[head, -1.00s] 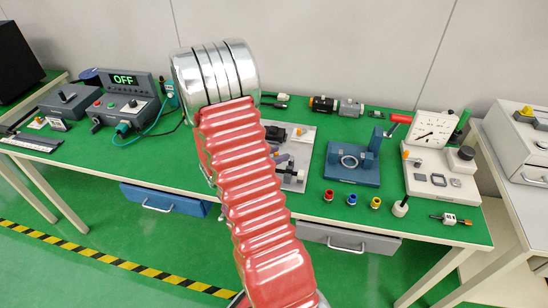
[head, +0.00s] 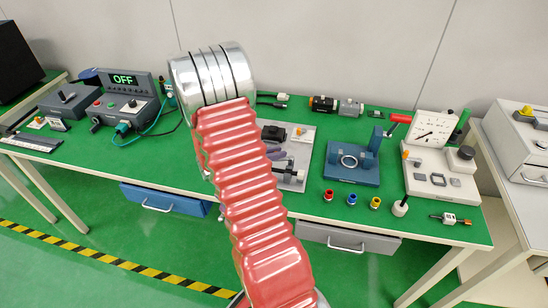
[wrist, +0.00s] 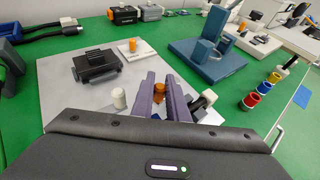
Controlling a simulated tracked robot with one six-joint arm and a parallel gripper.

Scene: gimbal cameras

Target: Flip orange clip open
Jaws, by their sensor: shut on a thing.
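My gripper (wrist: 161,102) has two purple fingers over the grey board, with a small orange clip (wrist: 159,90) between them. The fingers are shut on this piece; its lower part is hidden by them. In the head view the gripper (head: 277,153) shows only partly beside my red arm. A second orange piece (wrist: 132,45) stands upright on a small white plate farther back on the board. I cannot tell from its shape whether it is also a clip.
The grey board (wrist: 60,100) also holds a black block (wrist: 97,66) and a white peg (wrist: 118,98). A black part with a white end (wrist: 205,100) lies right of the fingers. A blue fixture (wrist: 205,55) stands beyond, with coloured rings (wrist: 262,88) to its right.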

